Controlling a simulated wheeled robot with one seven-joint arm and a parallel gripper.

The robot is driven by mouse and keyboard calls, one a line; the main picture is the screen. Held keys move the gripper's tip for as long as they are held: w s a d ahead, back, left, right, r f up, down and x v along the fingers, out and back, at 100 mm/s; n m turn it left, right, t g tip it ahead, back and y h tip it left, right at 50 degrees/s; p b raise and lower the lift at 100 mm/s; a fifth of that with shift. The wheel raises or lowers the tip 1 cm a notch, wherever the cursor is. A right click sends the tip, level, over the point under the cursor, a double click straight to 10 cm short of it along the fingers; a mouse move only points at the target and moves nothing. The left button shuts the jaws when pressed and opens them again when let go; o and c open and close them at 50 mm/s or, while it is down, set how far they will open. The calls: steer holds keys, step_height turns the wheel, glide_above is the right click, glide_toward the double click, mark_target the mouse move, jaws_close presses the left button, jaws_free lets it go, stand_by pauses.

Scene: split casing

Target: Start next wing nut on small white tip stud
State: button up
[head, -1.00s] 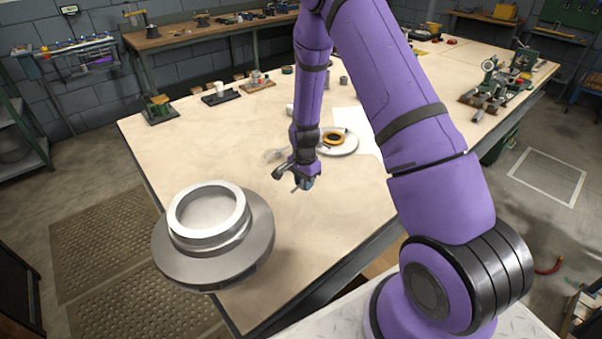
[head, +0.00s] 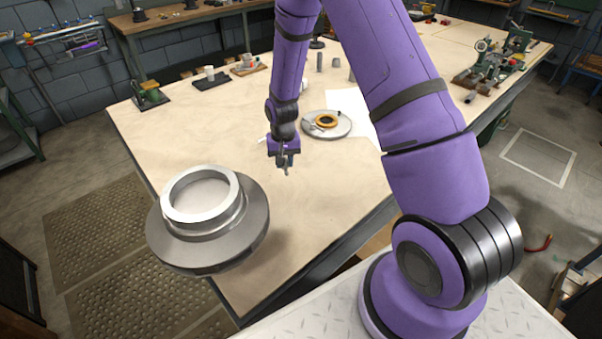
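My gripper (head: 286,170) hangs over the bare front part of the table, pointing down. It is small and dark here, so I cannot tell whether its fingers are open or shut, or whether they hold anything. A large grey flanged round part (head: 255,235) with a pale raised ring stands at the front left, left of my gripper. No wing nut or white-tipped stud can be made out at this size.
The table (head: 180,125) is largely clear around my gripper. A white sheet (head: 352,104) lies by the plate. Small grey cylinders (head: 336,63) stand behind it. A dark block (head: 211,80) and a green fixture (head: 149,95) sit at the far left, green machines (head: 490,62) at the right.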

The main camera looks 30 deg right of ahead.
steer(key=w+d+m, duration=0.2)
steer(key=w+d, duration=0.5)
steer(key=d, duration=0.1)
steer(key=w+d+r+m, duration=0.1)
steer(key=w+d+m, duration=0.1)
steer(key=w+d, duration=0.5)
steer(key=w+d+m, duration=0.3)
steer(key=w+d, duration=0.4)
steer(key=d, duration=0.3)
steer(key=shift+d+r, duration=0.15)
steer(key=d+m, duration=0.1)
steer(key=d, duration=0.3)
steer(key=w+d+r+m, duration=0.1)
steer(key=d+m, duration=0.1)
steer(key=d, duration=0.2)
steer(key=d+m, duration=0.1)
steer(key=d, duration=0.4)
steer(key=shift+w+r+m, duration=0.25)
steer(key=shift+r+m, duration=0.05)
steer(key=shift+f, duration=2.65)
steer(key=shift+a+f, duration=0.1)
steer(key=shift+f, duration=0.45)
